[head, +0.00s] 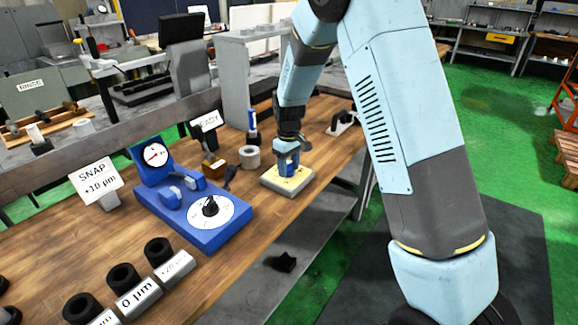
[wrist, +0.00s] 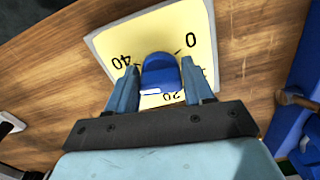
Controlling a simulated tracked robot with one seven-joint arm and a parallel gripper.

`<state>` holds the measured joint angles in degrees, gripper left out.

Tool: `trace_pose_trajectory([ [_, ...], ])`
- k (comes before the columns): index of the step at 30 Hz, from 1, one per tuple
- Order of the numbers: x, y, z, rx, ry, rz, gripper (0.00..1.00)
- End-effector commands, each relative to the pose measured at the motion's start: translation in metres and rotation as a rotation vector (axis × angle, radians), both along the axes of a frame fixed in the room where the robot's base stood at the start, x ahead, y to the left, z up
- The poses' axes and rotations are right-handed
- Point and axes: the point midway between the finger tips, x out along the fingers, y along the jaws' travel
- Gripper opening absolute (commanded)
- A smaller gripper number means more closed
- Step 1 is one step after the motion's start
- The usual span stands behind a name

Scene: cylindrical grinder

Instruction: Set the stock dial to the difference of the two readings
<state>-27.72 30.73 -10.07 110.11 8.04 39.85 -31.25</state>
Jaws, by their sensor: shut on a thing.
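The stock dial is a yellow plate (head: 300,180) with a blue knob, near the right edge of the bench in the head view. In the wrist view the yellow plate (wrist: 205,45) shows the numbers 40, 0 and 20 around the blue knob (wrist: 160,72). My gripper (wrist: 163,88) is over the knob with a finger on each side, shut on it. A white line shows on the knob's near side, toward the 20. The blue gauge stand (head: 205,222) has a round dial with a red needle (head: 156,155) and a white disc (head: 212,210). Their readings are too small to tell.
A sign (head: 95,181) reads SNAP +10 µm. Another sign (head: 205,122) reads READY. Several black rings (head: 122,276) and labelled blocks (head: 138,297) lie at the front left. A grey ring (head: 249,156) stands left of the yellow plate. Bare bench lies in front of the plate.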

Motion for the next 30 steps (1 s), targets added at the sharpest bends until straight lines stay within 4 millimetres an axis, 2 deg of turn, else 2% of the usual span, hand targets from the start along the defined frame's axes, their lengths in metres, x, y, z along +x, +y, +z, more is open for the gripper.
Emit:
trace_pose_trajectory([
  [1,0.0003,-0.0003,0.0002,-0.001,-0.001,0.0,0.32],
  [5,0.0004,-0.0003,0.0003,0.0,-0.001,-0.001,0.21],
  [11,0.0003,-0.0001,0.0004,0.0,-0.001,-0.051,0.21],
  [22,-0.0003,0.0012,0.0006,0.0,-0.001,-0.341,0.21],
  [30,-0.0003,0.0013,0.0007,0.0,-0.002,-0.403,0.21],
])
